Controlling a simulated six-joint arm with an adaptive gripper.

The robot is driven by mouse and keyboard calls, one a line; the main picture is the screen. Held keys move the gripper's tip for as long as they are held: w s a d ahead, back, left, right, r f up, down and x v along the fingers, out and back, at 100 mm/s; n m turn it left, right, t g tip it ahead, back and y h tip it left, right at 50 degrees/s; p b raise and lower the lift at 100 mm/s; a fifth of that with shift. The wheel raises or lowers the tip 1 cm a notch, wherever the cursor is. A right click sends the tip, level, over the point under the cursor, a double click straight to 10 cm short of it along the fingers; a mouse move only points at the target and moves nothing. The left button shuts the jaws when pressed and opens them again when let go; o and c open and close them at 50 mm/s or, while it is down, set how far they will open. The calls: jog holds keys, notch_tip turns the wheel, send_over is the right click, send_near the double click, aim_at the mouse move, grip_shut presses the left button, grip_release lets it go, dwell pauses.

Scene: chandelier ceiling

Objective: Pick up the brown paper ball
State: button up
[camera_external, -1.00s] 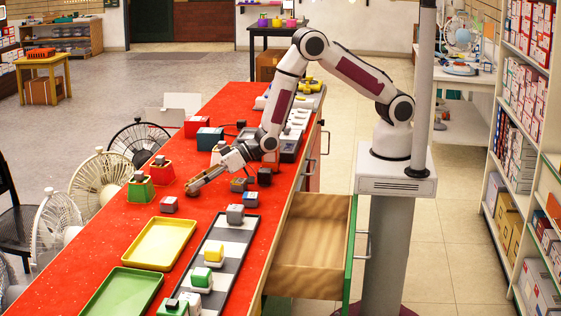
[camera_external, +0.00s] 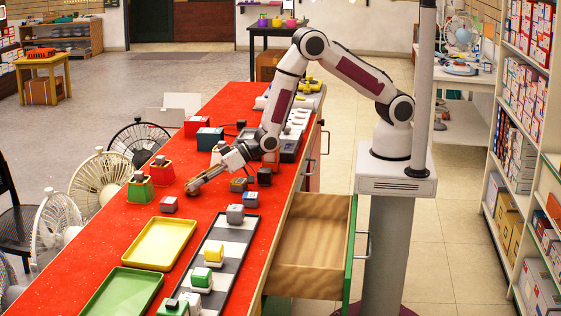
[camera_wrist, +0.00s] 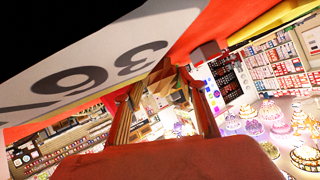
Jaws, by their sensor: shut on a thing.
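My gripper (camera_external: 197,185) is low over the red table, pointing to the left, near the table's left side. It is shut on a small brown lump at its tip, which I take as the brown paper ball (camera_external: 191,189). The ball is tiny in the external view and partly hidden by the fingers. I cannot tell whether it touches the table. In the wrist view my gripper's fingers (camera_wrist: 165,85) reach up the middle. The ball cannot be made out clearly there.
A yellow tray (camera_external: 160,264) and a checkered board (camera_external: 252,226) lie nearer. An open drawer (camera_external: 312,284) juts out at right.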

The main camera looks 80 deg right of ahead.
jog(key=shift+r, duration=5)
